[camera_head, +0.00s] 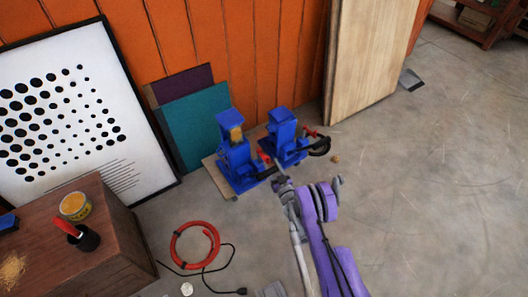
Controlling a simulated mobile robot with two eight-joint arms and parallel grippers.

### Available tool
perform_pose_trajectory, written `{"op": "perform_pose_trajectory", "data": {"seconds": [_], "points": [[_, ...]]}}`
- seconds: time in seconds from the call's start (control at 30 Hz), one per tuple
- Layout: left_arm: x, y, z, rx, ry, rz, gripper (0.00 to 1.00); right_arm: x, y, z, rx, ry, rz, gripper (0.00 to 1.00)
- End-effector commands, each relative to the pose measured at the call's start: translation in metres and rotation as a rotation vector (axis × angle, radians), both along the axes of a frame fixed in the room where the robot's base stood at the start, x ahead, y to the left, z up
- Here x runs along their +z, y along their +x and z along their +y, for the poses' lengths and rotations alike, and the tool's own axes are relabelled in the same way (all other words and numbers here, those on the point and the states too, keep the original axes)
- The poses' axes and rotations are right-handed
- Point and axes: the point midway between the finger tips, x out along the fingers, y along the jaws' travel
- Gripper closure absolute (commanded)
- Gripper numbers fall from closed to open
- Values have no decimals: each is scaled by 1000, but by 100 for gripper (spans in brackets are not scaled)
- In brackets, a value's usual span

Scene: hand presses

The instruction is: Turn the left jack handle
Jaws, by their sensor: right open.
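Two blue jacks stand side by side on a light board (213,172) on the floor. The left jack (238,160) has a yellowish patch on its upper part. Its dark handle (262,174) sticks out low on its right side, near a small red part (265,157). The right jack (284,132) has a red part and a black curved piece (319,148) on its right. My right gripper (281,172) is open, just right of the left jack's handle and in front of the right jack. Whether it touches the handle I cannot tell. My left gripper is out of view.
A wooden box (90,258) at lower left holds a yellow tin (75,206) and a dark pot. A red coiled cable (195,246) lies on the floor. Panels and a framed dotted picture (65,120) lean on the orange wall. The floor on the right is clear.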

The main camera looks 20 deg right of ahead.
Motion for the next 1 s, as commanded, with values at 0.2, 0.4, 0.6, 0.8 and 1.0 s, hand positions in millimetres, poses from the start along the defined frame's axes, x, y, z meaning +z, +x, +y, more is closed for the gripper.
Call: {"op": "perform_pose_trajectory", "data": {"seconds": [0.2, 0.4, 0.6, 0.8, 1.0], "points": [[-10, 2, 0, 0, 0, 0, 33, -2, 44, -2, 0, 0, 1, 49], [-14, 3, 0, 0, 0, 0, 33, -1, 70, -4, 0, 0, 1, 49], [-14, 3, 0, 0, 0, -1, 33, 0, 78, -4, 0, 0, 1, 49], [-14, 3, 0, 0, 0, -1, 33, 0, 78, -4, -1, 0, 1, 49], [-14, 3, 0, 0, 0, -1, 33, 0, 78, -4, -1, 0, 1, 83]]}}
